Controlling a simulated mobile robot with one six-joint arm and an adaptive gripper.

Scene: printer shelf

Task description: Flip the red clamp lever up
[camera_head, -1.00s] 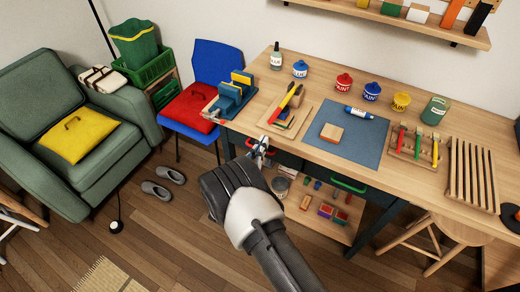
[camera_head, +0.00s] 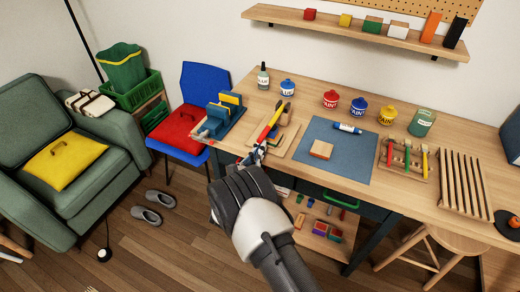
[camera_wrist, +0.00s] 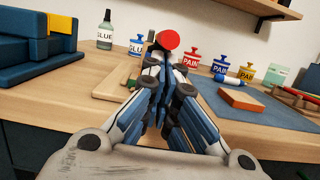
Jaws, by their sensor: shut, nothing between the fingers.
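The red clamp lever (camera_head: 266,128) rises at a slant over a wooden board (camera_head: 288,141) near the table's front edge, left of the blue mat. In the wrist view its round red end (camera_wrist: 168,39) faces me, just above and beyond my fingertips. My gripper (camera_head: 256,155) is shut and empty at the table's front edge, close to the lever's near end. It also shows in the wrist view (camera_wrist: 158,62), where its fingers hide the lower part of the clamp. I cannot tell whether the fingertips touch the lever.
A blue holder with yellow parts (camera_head: 219,120) stands to the left. Glue and paint pots (camera_head: 330,99) line the back. A wooden block (camera_head: 321,149) and a marker lie on the blue mat (camera_head: 345,170) to the right. Drawers with a green handle (camera_head: 341,199) are below the tabletop.

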